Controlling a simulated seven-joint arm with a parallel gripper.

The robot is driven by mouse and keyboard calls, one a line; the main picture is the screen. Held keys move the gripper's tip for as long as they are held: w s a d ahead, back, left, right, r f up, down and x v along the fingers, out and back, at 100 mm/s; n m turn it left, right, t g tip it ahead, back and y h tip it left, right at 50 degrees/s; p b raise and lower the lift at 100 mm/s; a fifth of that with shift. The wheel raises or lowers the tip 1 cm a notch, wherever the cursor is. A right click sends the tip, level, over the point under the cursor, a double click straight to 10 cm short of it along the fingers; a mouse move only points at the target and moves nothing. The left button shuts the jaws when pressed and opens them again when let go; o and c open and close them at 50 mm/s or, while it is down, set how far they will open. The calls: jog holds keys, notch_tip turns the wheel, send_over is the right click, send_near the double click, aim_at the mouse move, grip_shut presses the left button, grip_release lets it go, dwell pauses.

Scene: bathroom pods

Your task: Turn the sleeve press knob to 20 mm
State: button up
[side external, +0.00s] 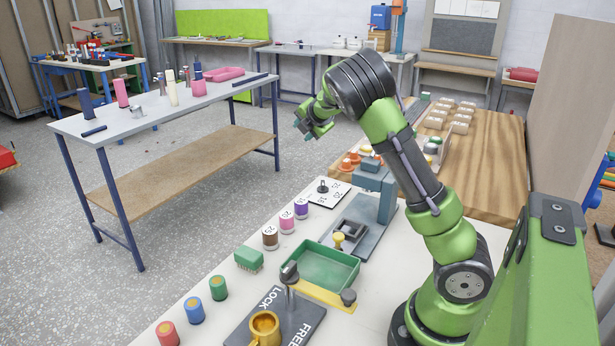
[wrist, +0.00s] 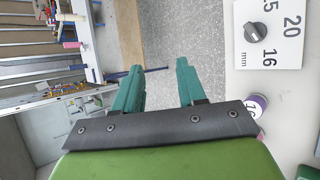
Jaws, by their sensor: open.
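The sleeve press knob (side external: 322,186) is a small dark knob on a white plate (side external: 332,196) at the far end of the near bench. In the wrist view the round grey knob (wrist: 256,32) sits on the white plate (wrist: 290,55), at upper right, beside the printed marks 25, 20, 16 and mm. Which mark its pointer faces I cannot tell for sure. My gripper (side external: 306,133) is raised above and beyond the plate, apart from the knob. Its two green fingers (wrist: 157,75) are spread with nothing between them.
The grey-blue press (side external: 370,190) stands right of the plate. Numbered purple (side external: 301,209), pink (side external: 287,223) and brown (side external: 270,237) sleeves stand in front of it. A green tray (side external: 322,272) and a LOCK/FREE plate (side external: 240,335) lie nearer. The space around my gripper is clear.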

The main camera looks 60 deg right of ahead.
aim_at(323, 183)
jog(key=s+f+n+g+y, duration=0.2)
jog(key=s+f+n+g, duration=0.1)
jog(key=s+n+g, duration=0.4)
jog(key=shift+n+t, duration=0.3)
jog(key=shift+t, duration=0.2)
jog(key=x, duration=1.6)
jog(key=shift+a+f, duration=0.15)
jog(key=shift+a, duration=0.05)
grip_shut()
